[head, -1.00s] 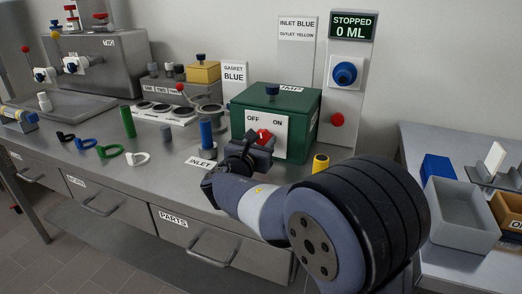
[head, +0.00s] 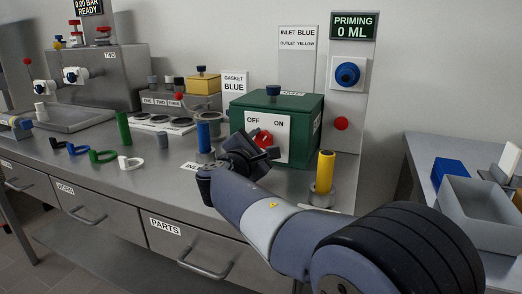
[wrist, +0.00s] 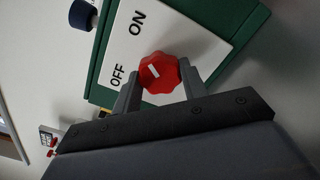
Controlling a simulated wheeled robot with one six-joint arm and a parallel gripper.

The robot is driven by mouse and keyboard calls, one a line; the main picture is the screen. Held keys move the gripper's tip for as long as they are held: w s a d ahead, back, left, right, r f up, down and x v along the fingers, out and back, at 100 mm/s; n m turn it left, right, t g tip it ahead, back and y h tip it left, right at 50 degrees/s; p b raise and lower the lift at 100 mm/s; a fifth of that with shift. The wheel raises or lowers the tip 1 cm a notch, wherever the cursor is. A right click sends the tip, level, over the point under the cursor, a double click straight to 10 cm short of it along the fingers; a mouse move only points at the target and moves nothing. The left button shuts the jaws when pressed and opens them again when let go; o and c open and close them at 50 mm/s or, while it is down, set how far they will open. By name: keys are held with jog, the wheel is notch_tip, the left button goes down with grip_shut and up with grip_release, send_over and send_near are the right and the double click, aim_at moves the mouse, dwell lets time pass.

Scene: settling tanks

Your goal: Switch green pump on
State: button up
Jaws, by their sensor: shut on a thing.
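The green pump (head: 262,103) is a green box on the bench with a dark blue cap on top. Its white front panel (head: 282,148) is marked OFF on the left and ON on the right. A red knob (head: 264,138) sits on this panel below the words. My gripper (head: 260,150) is at the panel. In the wrist view its two fingers (wrist: 160,90) are shut on the red knob (wrist: 165,74), one on each side. The display (head: 352,26) reads PRIMING, 0 ML.
A blue cylinder (head: 203,136) stands left of the pump and a yellow one (head: 325,172) stands right, near my arm. A red button (head: 341,124) and blue round fitting (head: 347,74) are on the wall panel. A grey bin (head: 477,215) is at right.

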jog(key=shift+m, duration=0.3)
jog(key=o, duration=1)
jog(key=shift+s, duration=0.1)
jog(key=p+v, duration=0.1)
jog(key=v, duration=0.9)
jog(key=shift+s+a, duration=0.2)
jog(key=shift+s, duration=0.1)
